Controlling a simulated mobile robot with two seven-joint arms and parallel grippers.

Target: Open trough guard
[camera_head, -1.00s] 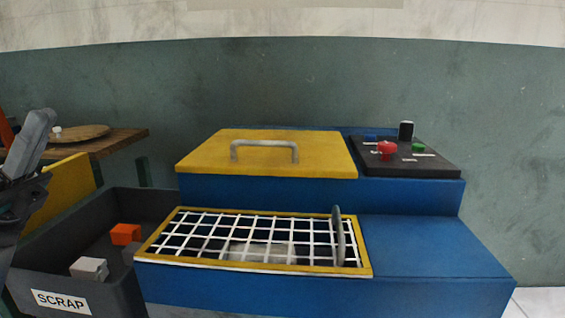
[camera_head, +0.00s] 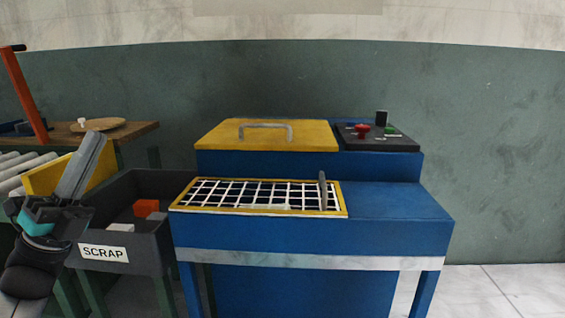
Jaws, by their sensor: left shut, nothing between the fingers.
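The trough guard (camera_head: 262,209) is a yellow-framed white wire grid. It lies flat and closed over the trough in the front of the blue press (camera_head: 330,240). A grey upright handle (camera_head: 323,190) stands at the guard's right end. Something pale shows dimly beneath the grid. My left gripper (camera_head: 95,145) is at the left, pointing up, in front of the scrap bin and well apart from the guard. Its fingers are shut and empty. My right gripper is not in view.
A yellow lid (camera_head: 268,135) and a control panel (camera_head: 376,138) are behind the guard. A wooden table (camera_head: 130,131) and rollers (camera_head: 15,165) are at the left.

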